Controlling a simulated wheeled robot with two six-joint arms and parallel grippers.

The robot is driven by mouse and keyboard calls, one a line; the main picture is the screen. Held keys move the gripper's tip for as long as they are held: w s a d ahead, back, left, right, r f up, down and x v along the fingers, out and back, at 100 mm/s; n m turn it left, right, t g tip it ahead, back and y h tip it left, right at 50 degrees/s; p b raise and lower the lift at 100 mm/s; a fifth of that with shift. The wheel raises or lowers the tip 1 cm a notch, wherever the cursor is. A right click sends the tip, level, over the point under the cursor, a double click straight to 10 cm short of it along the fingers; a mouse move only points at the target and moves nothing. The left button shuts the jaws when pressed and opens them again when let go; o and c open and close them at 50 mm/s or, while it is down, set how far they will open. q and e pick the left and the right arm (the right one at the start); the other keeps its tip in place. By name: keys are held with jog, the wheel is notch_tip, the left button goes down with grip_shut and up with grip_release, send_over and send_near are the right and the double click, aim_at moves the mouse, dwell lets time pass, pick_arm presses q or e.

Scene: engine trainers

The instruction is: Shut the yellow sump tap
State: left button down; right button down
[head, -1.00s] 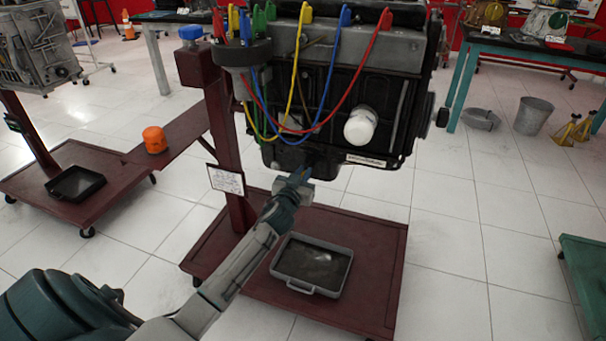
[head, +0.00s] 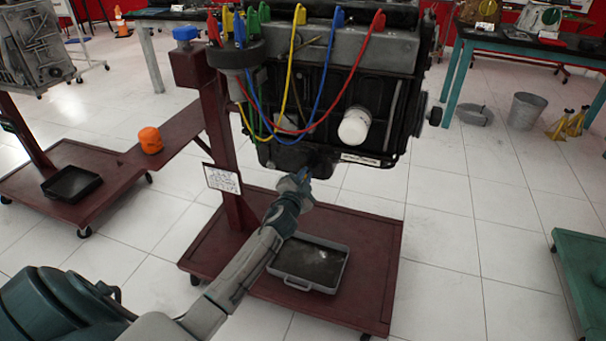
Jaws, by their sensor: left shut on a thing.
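The engine (head: 350,85) hangs on a dark red stand, with a white filter (head: 355,127) on its side. My left gripper (head: 302,176) is up against the underside of the engine, at the sump (head: 285,155). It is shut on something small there. The yellow sump tap itself cannot be made out; the gripper and the dark sump hide that spot. My right gripper is not in view.
A grey drain pan (head: 310,285) lies on the stand's base (head: 375,300), below my left arm. A sign card (head: 222,178) hangs on the stand's post. An orange filter (head: 150,140) sits on the left stand.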

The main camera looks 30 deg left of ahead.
pick_arm(q)
jog(key=shift+d+f+m+p, duration=0.15)
jog(key=shift+f+m, duration=0.15)
jog(key=shift+m, duration=1.05)
jog(key=shift+d+f+m+p, duration=0.15)
jog(key=shift+f+m, duration=0.15)
jog(key=shift+m, duration=1)
jog(key=shift+d+f+m+p, duration=0.15)
jog(key=shift+f+m, duration=0.15)
jog(key=shift+m, duration=1.05)
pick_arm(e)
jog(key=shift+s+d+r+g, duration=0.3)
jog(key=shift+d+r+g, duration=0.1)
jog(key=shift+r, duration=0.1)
pick_arm(q)
jog(key=shift+a, duration=0.1)
jog(key=shift+f, duration=0.1)
jog(key=c, duration=1.5)
grip_release()
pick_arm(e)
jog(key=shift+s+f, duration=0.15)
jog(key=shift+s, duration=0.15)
